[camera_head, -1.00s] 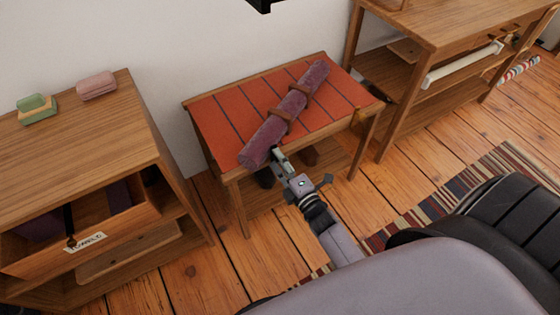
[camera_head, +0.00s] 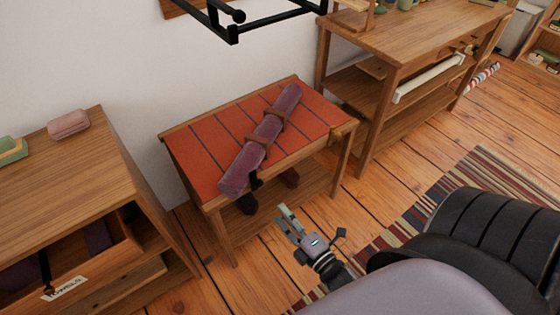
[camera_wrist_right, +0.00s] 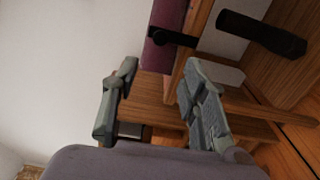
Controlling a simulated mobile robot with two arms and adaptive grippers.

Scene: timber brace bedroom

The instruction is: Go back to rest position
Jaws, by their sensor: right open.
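My right gripper (camera_head: 287,222) is open and empty, just in front of the small bench's near edge in the head view. In the right wrist view its two fingers (camera_wrist_right: 150,100) stand apart with nothing between them. A rolled purple bundle (camera_head: 262,140) with brown straps lies diagonally on the red striped top of the bench (camera_head: 210,150). The gripper is apart from the bundle. The bundle's end also shows in the right wrist view (camera_wrist_right: 160,45), with a black strap or handle beside it. My left gripper is not in view.
A wooden cabinet (camera_head: 80,170) with an open drawer labelled "TOWELS" stands at left, with a pink block (camera_head: 68,124) on top. A taller wooden shelf table (camera_head: 400,40) stands at the back right. A black wall rack (camera_head: 235,30) hangs above. A striped rug (camera_head: 450,210) lies at right.

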